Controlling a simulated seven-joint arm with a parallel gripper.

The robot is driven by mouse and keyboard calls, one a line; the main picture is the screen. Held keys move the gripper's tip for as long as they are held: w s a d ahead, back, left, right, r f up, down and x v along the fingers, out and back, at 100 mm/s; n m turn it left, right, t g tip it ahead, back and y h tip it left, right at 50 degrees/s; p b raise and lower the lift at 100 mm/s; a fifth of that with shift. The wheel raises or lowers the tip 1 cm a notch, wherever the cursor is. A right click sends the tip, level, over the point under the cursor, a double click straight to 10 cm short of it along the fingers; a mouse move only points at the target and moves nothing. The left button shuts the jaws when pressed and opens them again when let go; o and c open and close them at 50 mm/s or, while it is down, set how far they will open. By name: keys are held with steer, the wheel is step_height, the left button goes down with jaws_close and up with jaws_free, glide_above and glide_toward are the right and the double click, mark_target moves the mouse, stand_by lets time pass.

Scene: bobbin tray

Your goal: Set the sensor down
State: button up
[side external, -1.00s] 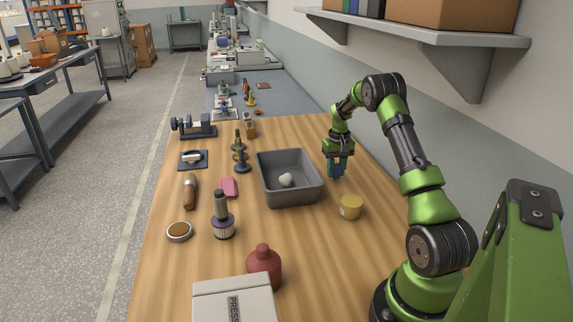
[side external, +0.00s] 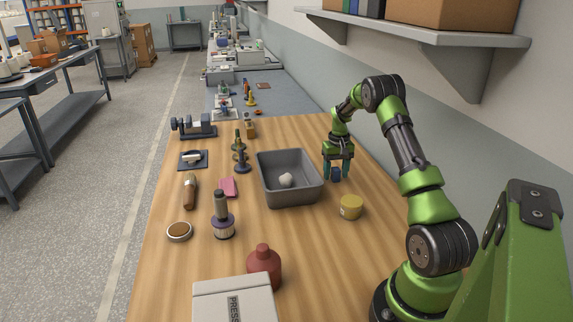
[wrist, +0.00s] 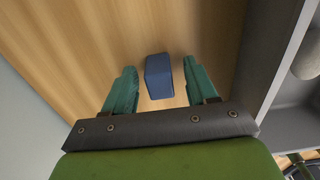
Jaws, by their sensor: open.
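The sensor appears to be the small dark blue block (side external: 336,174). It stands on the wooden table just right of the grey tray. In the wrist view the blue block (wrist: 159,76) lies between the two teal fingers, with a gap on each side. My gripper (side external: 338,171) is open over it, pointing down. In the wrist view my gripper (wrist: 155,88) shows both fingers apart and not touching the block.
The grey tray (side external: 293,197) with a whitish lump (side external: 285,180) inside stands close left of my gripper.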

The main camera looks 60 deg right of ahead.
mark_target(336, 169)
step_height(336, 169, up, 12)
steer(key=w+a+r+n+t, duration=0.1)
steer(key=a+r+t, duration=0.1)
steer(key=a+r, duration=0.65)
steer(key=w+a+r+n+t, duration=0.1)
steer(key=a+r, duration=0.3)
steer(key=a, duration=0.9)
steer(key=s+a+n+t+y, duration=0.1)
steer(key=s+a+t, duration=0.1)
steer(key=s+a, duration=0.5)
steer(key=s+a+f+n+t+y, duration=0.1)
steer(key=s+a, duration=0.6)
steer(key=a, duration=0.7)
steer(key=shift+a+n+t, duration=0.2)
steer(key=shift+n+t, duration=0.3)
steer(key=shift+t, duration=0.1)
